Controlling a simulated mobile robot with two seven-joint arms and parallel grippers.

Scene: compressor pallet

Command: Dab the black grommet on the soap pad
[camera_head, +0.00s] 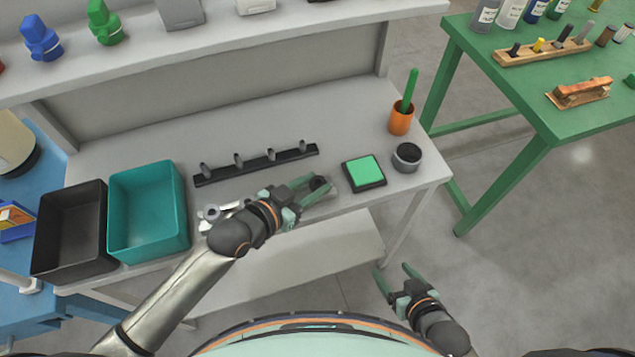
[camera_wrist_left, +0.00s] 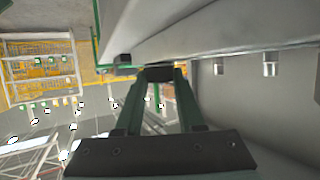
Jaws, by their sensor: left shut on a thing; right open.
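The soap pad (camera_head: 364,170) is a bright green square in a black tray near the front edge of the grey workbench. My left gripper (camera_head: 325,185) is shut on the black grommet (camera_head: 319,183), just left of the pad and apart from it in the picture. In the left wrist view the dark grommet (camera_wrist_left: 160,72) sits between the two green fingertips; its underside is hidden. My right gripper (camera_head: 392,271) is open and empty, in front of the bench.
A black rail with pegs (camera_head: 257,165) lies behind my left gripper. An orange cup with a green stick (camera_head: 400,120) and a round dark pot (camera_head: 407,157) stand right of the pad. A wrench (camera_head: 213,213), teal bin (camera_head: 150,253) and black bin (camera_head: 75,268) are left.

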